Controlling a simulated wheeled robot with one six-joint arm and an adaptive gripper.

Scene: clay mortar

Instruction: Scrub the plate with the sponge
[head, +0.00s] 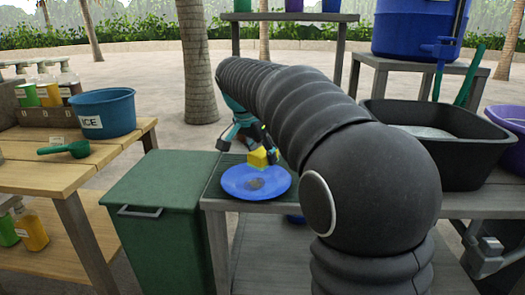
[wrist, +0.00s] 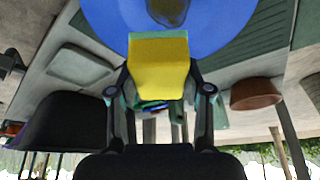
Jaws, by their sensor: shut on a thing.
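A blue plate (head: 232,182) lies on a dark green mat at the left end of the grey counter. A brownish-grey stain (head: 257,183) marks its middle. In the wrist view the plate (wrist: 105,18) fills the top, with the dark stain (wrist: 168,8) on it. My gripper (head: 262,146) is shut on a yellow sponge (head: 258,158) just above the far part of the plate. The sponge also shows between the fingers in the wrist view (wrist: 159,65). Whether the sponge touches the plate I cannot tell.
A green bin (head: 165,215) stands left of the counter. A wooden table at the left holds a blue ice bucket (head: 103,112) and a green scoop (head: 65,149). A black basin (head: 435,135) sits at the right. My arm hides part of the counter.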

